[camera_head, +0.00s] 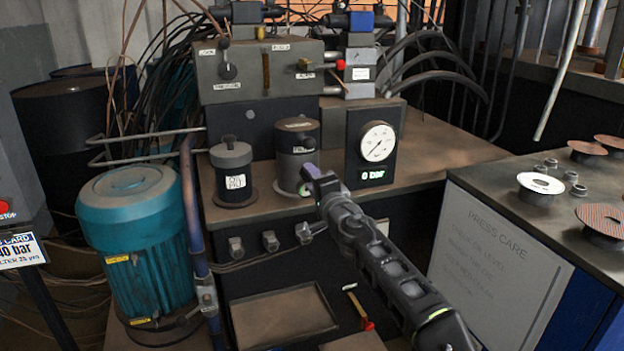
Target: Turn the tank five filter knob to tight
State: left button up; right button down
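A grey cylinder with a dark round cap (298,126), which carries a small label too small to read, stands on the bench ledge left of the gauge. A second, shorter grey canister (231,157) with a white tag stands to its left. I cannot tell which of these is the tank five filter knob. Contact and finger opening cannot be told.
A round gauge (377,142) above a "0 bar" display stands right of the cylinder. A teal motor (136,240) stands at left. A bench (511,250) with several discs is at right. Small valves line the front edge. Cables hang behind.

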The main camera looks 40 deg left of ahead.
pick_arm(q)
jog(key=o, duration=0.3)
jog(key=shift+r, duration=0.1)
jog(key=v, duration=0.7)
jog(key=shift+s+d+p, duration=0.2)
jog(key=shift+d+p, duration=0.15)
jog(key=shift+p, duration=0.1)
